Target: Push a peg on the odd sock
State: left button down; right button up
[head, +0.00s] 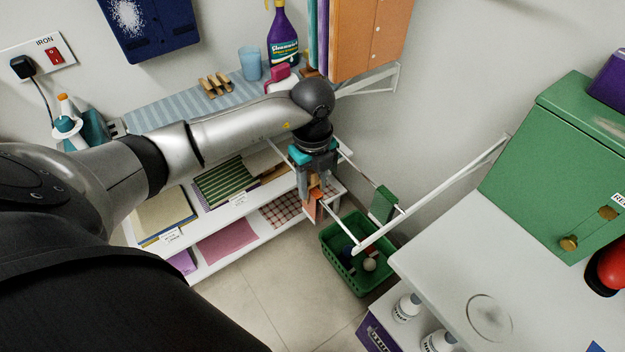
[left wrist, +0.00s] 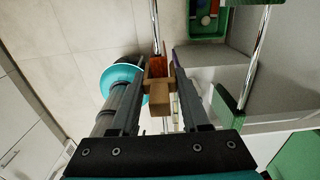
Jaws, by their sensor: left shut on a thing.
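My left gripper (head: 314,196) points down over the drying rail (head: 340,227) and is shut on a wooden peg (left wrist: 160,98). An orange-brown sock (head: 312,209) hangs on that rail, just below the fingers. In the left wrist view the peg's far end overlaps the sock (left wrist: 157,66) and the rail (left wrist: 155,25). I cannot tell how far the peg is on it. A green cloth (head: 383,204), perhaps another sock, hangs on the parallel rail to the right. It also shows in the left wrist view (left wrist: 223,110). My right gripper is not in view.
More wooden pegs (head: 214,86) lie on the striped blue top at the back. A green basket (head: 345,281) with small items stands on the floor below the rails. A white table (head: 450,270) and a green cabinet (head: 560,150) are at the right.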

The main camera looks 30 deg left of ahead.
pick_arm(q)
jog(key=shift+f, duration=0.35)
jog(key=shift+c, duration=1.5)
grip_release()
jog(key=shift+r, duration=0.15)
